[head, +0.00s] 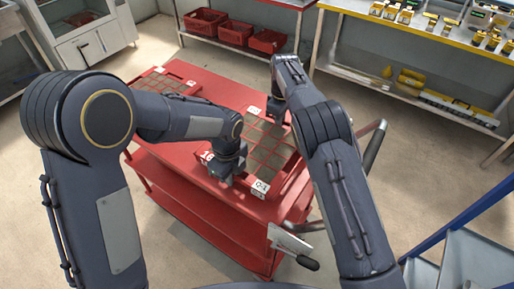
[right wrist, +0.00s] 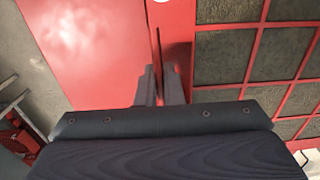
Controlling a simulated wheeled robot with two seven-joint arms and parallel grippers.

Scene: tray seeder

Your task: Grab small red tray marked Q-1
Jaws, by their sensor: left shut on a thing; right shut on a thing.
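The red tray marked Q-1 (head: 291,166) lies on the right part of the red cart top, with a grid of dark soil-like cells. Its white Q-1 label (head: 260,188) faces the near side. My left gripper (head: 222,176) is shut on the tray's near left edge; its fingertips are mostly hidden by the wrist. My right gripper (head: 273,112) is at the tray's far edge. In the right wrist view its fingers (right wrist: 160,88) are shut on the red tray wall, beside the gridded cells (right wrist: 225,57). I cannot tell whether the tray is clear of the cart.
Another gridded red tray (head: 160,82) sits at the cart's (head: 205,90) far left, partly behind my left arm. A shelf with yellow boxes (head: 440,30) is at back right. A blue-railed step (head: 470,255) stands at lower right.

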